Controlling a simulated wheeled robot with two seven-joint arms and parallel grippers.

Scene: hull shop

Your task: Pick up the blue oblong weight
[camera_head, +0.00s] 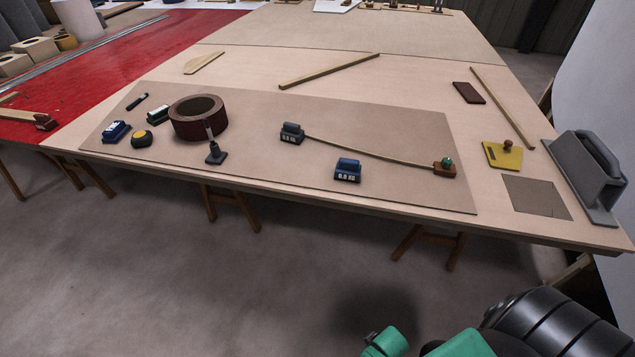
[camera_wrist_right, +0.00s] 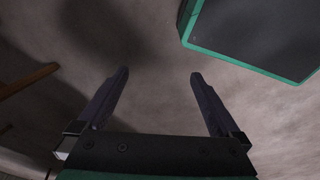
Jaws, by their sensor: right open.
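A blue oblong weight (camera_head: 347,171) with a white label stands on the brown board (camera_head: 250,170) near the table's front edge. Another blue block (camera_head: 116,132) with a pale label sits at the board's left end. A dark grey-blue weight (camera_head: 292,133) stands behind and left of the first one, at the end of a thin batten. My right gripper (camera_wrist_right: 159,75) is open and empty in the right wrist view, over bare floor and away from the table. Part of my right arm shows at the lower right of the head view. My left gripper is out of view.
A brown ring (camera_head: 198,118), a small dark stand (camera_head: 215,153) and a yellow-topped round item (camera_head: 142,139) are on the board's left. The thin batten (camera_head: 370,150) runs to a brown block (camera_head: 445,169). A grey handled tool (camera_head: 583,175) stands at the table's right edge.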

